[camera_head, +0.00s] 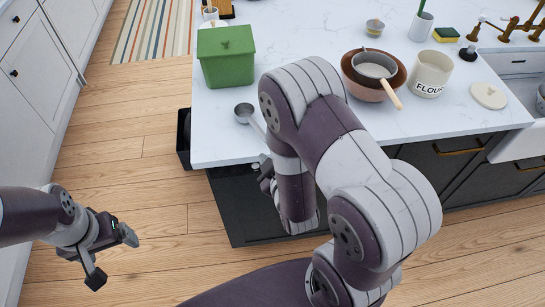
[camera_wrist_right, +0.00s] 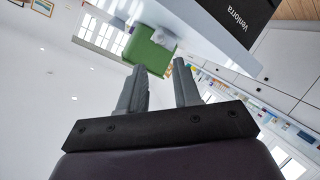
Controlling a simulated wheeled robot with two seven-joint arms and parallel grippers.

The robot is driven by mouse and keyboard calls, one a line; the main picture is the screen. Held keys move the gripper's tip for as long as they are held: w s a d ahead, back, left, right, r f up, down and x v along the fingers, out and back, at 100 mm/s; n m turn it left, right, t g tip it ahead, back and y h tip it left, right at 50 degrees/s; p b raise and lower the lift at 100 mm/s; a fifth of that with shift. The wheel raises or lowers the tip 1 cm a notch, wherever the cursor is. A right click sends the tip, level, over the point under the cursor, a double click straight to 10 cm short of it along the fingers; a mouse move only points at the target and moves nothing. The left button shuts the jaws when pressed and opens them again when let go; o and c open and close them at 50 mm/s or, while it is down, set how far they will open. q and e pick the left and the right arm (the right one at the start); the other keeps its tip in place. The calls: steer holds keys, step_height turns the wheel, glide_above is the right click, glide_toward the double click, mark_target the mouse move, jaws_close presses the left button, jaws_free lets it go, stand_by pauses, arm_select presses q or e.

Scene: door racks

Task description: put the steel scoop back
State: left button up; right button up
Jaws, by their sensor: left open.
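The steel scoop (camera_head: 244,112) lies on the white countertop near its left front edge, in front of the green box. Its handle points toward the front right and is partly hidden by my right arm. My right gripper (camera_head: 265,174) is mostly hidden behind its arm, by the counter's front edge, close below the scoop. The right wrist view shows its two fingers (camera_wrist_right: 160,92) apart with nothing between them. My left gripper (camera_head: 112,257) is open and empty over the wooden floor at the lower left, well away from the counter.
The green lidded box (camera_head: 226,62) stands behind the scoop. A bowl with a strainer (camera_head: 374,72) and a flour canister (camera_head: 431,75) stand to the right. A black bin-like thing (camera_head: 184,145) is beside the island's left side. The floor (camera_head: 130,165) at left is clear.

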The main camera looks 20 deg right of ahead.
steer(key=s+a+r+m+g+y, duration=0.2)
steer(key=s+r+m+g, duration=0.3)
steer(key=s+g, duration=0.4)
steer(key=m+g, duration=0.1)
steer(key=g, duration=0.2)
steer(key=shift+s+g, duration=0.3)
steer(key=shift+s, duration=0.1)
steer(key=shift+a, duration=0.1)
